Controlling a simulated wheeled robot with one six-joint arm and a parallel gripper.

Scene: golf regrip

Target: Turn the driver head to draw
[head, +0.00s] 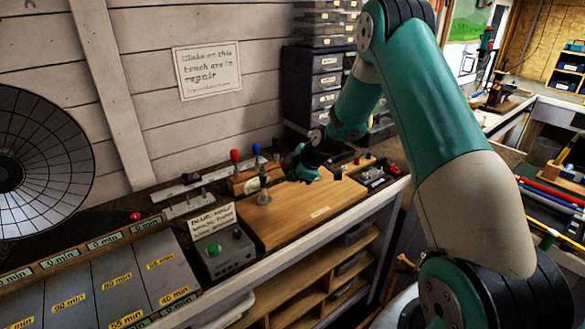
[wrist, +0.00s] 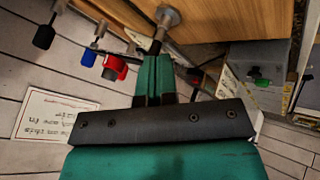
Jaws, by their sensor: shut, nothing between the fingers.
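The post has a round grey base (head: 263,198), which stands on the board. I cannot tell whether the fingers touch the stem. I cannot make out a driver head or any draw marking in either view.
Red (head: 234,156) and blue (head: 256,149) handles stand behind the board (head: 315,205). A grey box with a green button (head: 214,249) is at its left, near slots with minute labels (head: 118,280). Dark small items (head: 375,175) lie at its right. Drawers (head: 325,82) stand behind. The board's front is clear.

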